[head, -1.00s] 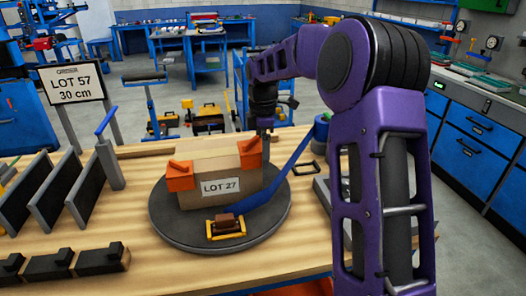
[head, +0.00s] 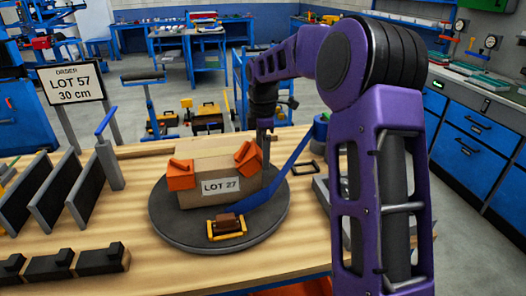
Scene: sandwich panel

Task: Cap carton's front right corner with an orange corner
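The tan carton (head: 210,150) stands on a round dark turntable (head: 165,222), its LOT 27 label facing me. One orange corner (head: 180,176) sits on its front left top corner. A second orange corner (head: 248,158) is at the front right top corner, visibly tilted; I cannot tell whether it touches the carton all round. My gripper (head: 265,142) points down just right of and behind this tilted corner. Its fingertips are small and partly hidden, so I cannot tell whether they are open or hold the corner.
A blue strap (head: 285,170) runs from a blue roll (head: 321,128) to the turntable, where a yellow-framed brown buckle (head: 226,225) lies. Grey upright panels (head: 55,190) and black blocks (head: 60,265) stand left. An order sign (head: 70,84) reads LOT 57, 30 cm.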

